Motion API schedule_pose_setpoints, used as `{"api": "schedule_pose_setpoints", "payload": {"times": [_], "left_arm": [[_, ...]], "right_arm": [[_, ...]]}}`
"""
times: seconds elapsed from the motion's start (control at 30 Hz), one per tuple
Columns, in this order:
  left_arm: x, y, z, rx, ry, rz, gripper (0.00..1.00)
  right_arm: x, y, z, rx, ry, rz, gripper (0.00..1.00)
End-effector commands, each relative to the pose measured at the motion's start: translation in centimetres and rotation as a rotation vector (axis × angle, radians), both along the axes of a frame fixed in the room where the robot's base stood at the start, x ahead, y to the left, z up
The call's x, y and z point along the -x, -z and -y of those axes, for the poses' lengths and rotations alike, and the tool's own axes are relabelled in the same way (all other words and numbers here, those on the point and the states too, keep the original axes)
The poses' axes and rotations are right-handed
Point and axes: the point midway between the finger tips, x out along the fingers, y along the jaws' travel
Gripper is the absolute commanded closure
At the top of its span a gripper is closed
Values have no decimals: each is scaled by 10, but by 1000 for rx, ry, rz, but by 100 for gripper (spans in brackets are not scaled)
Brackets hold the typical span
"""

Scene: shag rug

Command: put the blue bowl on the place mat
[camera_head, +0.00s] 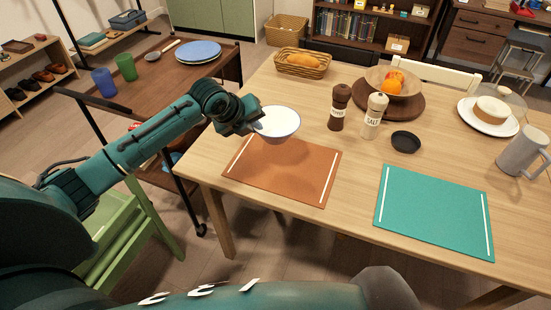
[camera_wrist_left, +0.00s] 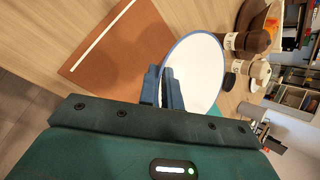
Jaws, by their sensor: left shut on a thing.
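The bowl (camera_head: 281,122) is white inside with a blue rim. My left gripper (camera_head: 256,123) is shut on its left rim and holds it at the far edge of the brown place mat (camera_head: 280,172). I cannot tell how high it is above the table. In the left wrist view, the bowl (camera_wrist_left: 200,70) is pinched at its rim between the fingers (camera_wrist_left: 166,88), with the brown mat (camera_wrist_left: 118,50) beside it. A teal place mat (camera_head: 433,212) lies further right and is empty. My right gripper is not in view.
A pepper mill (camera_head: 339,106) and a salt mill (camera_head: 374,115) stand just right of the bowl. The brown mat is bare.

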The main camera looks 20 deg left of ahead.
Motion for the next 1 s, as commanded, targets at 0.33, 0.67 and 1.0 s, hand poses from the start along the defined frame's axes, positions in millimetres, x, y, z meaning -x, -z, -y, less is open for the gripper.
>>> {"api": "schedule_pose_setpoints", "payload": {"times": [0.33, 0.67, 1.0], "left_arm": [[0, 52, 0, 0, 0, 0, 100], [1, 89, 1, 0, 0, -1, 100], [1, 91, 0, -3, 1, -4, 82]], "right_arm": [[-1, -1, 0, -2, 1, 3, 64], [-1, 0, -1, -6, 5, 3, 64], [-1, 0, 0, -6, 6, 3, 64]]}}
